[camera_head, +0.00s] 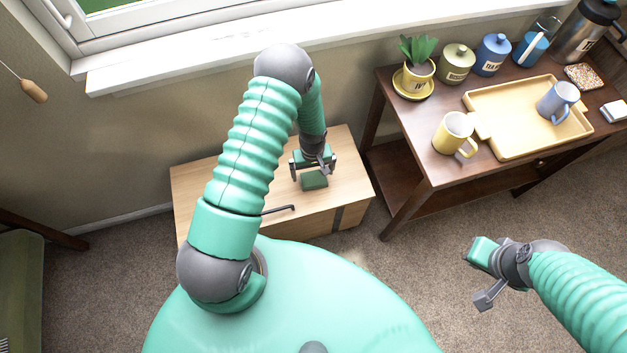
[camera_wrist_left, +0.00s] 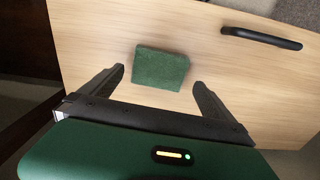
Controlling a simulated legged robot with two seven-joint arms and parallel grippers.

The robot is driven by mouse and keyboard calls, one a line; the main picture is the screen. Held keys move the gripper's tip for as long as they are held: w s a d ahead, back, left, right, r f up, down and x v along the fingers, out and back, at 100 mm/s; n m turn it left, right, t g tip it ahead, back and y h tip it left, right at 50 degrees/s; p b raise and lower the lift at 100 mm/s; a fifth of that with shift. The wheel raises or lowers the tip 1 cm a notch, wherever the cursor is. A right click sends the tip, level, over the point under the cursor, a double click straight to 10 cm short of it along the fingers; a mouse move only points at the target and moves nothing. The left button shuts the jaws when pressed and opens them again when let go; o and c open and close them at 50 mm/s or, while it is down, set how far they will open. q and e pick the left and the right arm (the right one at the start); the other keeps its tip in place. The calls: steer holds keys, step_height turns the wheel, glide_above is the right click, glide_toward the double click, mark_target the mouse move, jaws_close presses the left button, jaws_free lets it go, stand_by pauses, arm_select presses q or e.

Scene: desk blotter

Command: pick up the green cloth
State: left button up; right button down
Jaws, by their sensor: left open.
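The green cloth (camera_head: 314,180) is a small, dark green folded square lying flat on top of the light wood cabinet (camera_head: 205,192). In the left wrist view the cloth (camera_wrist_left: 161,68) lies just beyond and between the two fingertips, not visibly touched by either. My left gripper (camera_head: 312,165) is over the cabinet top, pointing down at the cloth, open and empty; its spread fingers also show in the left wrist view (camera_wrist_left: 158,76). My right gripper (camera_head: 478,272) is at the lower right above the carpet, its fingers apart, holding nothing and far from the cloth.
A black handle (camera_head: 277,209) shows at the cabinet's near side. A dark wood table (camera_head: 415,160) at right holds a yellow tray (camera_head: 515,145), yellow mug (camera_head: 454,133), blue mug (camera_head: 558,101), potted plant (camera_head: 416,68) and canisters. A window sill (camera_head: 180,62) runs behind. The cabinet top around the cloth looks clear.

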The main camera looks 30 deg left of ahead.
mark_target(314, 176)
arm_select(q)
steer(key=f, duration=0.3)
steer(key=shift+w+d, duration=0.1)
steer(key=shift+d, duration=0.1)
arm_select(e)
steer(key=shift+w+d+f, duration=0.1)
steer(key=shift+d+f, duration=0.1)
steer(key=shift+f, duration=0.45)
arm_select(q)
steer(key=shift+c, duration=0.3)
steer(key=c, duration=1.2)
step_height(314, 176, up, 9)
steer(key=shift+r+p, duration=0.15)
steer(key=shift+p, duration=1.05)
steer(key=shift+r, duration=0.4)
arm_select(e)
steer(key=v, duration=0.3)
steer(key=shift+w, duration=0.3)
steer(key=shift+a, duration=0.1)
